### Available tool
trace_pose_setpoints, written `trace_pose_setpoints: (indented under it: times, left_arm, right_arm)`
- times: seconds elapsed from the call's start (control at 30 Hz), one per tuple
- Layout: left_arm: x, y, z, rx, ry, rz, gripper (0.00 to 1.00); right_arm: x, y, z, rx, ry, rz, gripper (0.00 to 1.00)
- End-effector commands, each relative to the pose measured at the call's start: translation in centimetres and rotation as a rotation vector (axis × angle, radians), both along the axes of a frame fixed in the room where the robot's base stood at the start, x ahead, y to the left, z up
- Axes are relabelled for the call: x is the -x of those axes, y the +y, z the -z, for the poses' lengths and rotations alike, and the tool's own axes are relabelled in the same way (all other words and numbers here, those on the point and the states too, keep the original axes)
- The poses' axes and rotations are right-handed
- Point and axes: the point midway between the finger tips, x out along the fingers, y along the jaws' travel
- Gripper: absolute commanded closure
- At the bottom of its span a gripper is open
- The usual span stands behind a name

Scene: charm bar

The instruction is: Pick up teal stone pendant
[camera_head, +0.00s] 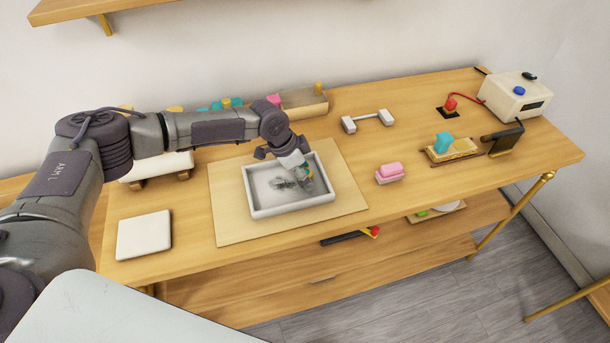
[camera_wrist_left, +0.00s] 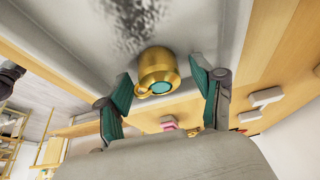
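The teal stone pendant (camera_wrist_left: 158,72) shows in the left wrist view as a rounded gold piece with a small loop and a teal face. It lies between the two teal-padded fingers of my left gripper (camera_wrist_left: 164,88), which are spread with small gaps beside it; contact is not visible. In the head view my left gripper (camera_head: 304,172) reaches down into the right part of a white-rimmed tray (camera_head: 252,200) with a grey floor and a dark smudge. The pendant is mostly hidden by the gripper there. My right gripper is not in view.
The tray sits on a pale board (camera_head: 230,228). A white square pad (camera_head: 144,235) lies left, a pink block (camera_head: 390,170) right. Farther right stand a small wooden stand with a teal piece (camera_head: 443,143) and a white box (camera_head: 515,98). A wooden box (camera_head: 303,104) is behind.

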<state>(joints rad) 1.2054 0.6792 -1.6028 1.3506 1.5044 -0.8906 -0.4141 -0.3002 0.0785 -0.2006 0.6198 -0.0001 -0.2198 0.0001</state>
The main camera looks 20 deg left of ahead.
Motion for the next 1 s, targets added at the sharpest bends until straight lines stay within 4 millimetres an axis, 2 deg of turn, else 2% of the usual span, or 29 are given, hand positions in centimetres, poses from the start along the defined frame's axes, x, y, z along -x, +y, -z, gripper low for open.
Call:
trace_pose_setpoints:
  times: [0.03, 0.33, 0.7, 0.83, 0.93, 1.0]
  left_arm:
    - [0.0, 0.0, 0.0, 0.0, 0.0, 0.0, 0.46]
    - [0.0, 0.0, 0.0, 0.0, 0.0, -0.001, 0.94]
    - [0.0, 0.0, -0.6, 0.001, 0.0, -0.001, 0.94]
    - [0.0, 0.0, -2.0, 0.001, -0.002, 0.0, 0.94]
    - [-0.1, 0.0, -3.8, 0.003, -0.006, 0.001, 0.94]
    - [0.6, -1.3, -4.7, 0.003, -0.001, 0.008, 0.94]
  right_arm:
    - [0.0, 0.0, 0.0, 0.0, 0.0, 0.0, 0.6]
    - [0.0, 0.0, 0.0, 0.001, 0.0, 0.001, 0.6]
    - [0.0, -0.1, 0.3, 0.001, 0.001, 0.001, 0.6]
    - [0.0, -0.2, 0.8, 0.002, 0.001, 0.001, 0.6]
    - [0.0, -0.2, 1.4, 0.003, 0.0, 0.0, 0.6]
    - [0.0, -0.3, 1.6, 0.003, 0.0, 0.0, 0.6]
